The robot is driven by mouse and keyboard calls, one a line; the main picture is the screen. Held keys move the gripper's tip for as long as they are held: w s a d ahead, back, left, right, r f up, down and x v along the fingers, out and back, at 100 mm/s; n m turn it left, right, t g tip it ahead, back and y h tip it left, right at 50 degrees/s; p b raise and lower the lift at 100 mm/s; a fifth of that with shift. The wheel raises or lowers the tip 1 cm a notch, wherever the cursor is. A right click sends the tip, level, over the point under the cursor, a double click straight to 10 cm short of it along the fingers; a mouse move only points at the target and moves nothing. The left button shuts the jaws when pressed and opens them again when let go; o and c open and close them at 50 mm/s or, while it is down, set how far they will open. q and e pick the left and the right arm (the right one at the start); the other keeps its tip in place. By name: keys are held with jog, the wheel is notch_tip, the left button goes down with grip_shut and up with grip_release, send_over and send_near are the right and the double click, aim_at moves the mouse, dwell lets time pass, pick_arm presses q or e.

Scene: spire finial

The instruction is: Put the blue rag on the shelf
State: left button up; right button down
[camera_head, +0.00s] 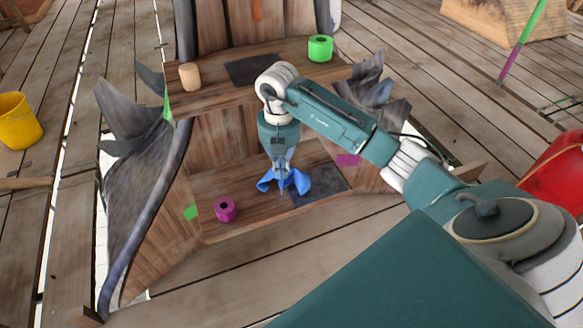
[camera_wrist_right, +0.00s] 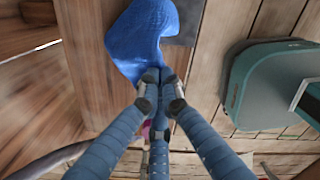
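The blue rag (camera_head: 299,181) is crumpled at the tips of my right gripper (camera_head: 281,186), over the lower wooden shelf (camera_head: 255,214) and next to a dark square patch (camera_head: 322,187). In the right wrist view, the fingers of my right gripper (camera_wrist_right: 161,90) come together at the lower edge of the rag (camera_wrist_right: 143,38), and the rag spreads out beyond them. They look closed on it. I cannot tell whether the rag touches the shelf. My left gripper is not in view.
A magenta roll (camera_head: 226,209) stands on the lower shelf to the left. The upper shelf (camera_head: 215,85) holds a wooden cylinder (camera_head: 189,76), a green roll (camera_head: 320,48) and another dark patch (camera_head: 254,70). A yellow bucket (camera_head: 18,122) stands far left on the planks.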

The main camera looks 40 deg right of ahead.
jog(key=c, duration=1.3)
grip_release()
jog(key=shift+o, duration=0.2)
notch_tip(320, 180, up, 12)
